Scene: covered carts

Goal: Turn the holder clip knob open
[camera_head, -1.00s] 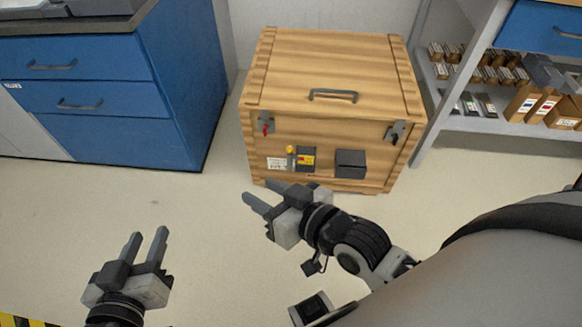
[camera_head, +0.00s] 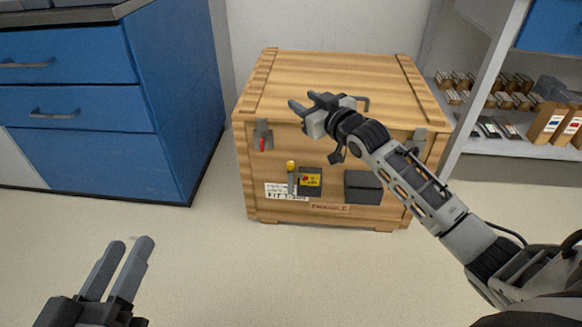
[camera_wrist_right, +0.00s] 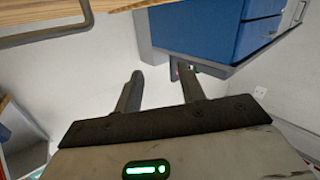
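The wooden crate (camera_head: 330,75) stands on the floor. A yellow-topped knob (camera_head: 291,165) sits on a small upright grey clip at its front, beside a dark box with a yellow label (camera_head: 311,180). A metal latch with a red tip (camera_head: 263,137) is at the front's upper left. My right gripper (camera_head: 300,98) is open and empty above the crate's front top edge, up and slightly right of the knob. Its spread fingers show in the right wrist view (camera_wrist_right: 160,88); the yellow knob is not recognisable there. My left gripper (camera_head: 127,245) is open and empty at lower left.
A second latch (camera_head: 418,140) is partly behind my right arm. A dark box (camera_head: 362,186) is on the crate front. Blue drawers (camera_head: 75,110) stand left, and a shelf with small boxes (camera_head: 505,146) stands right. The floor before the crate is clear.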

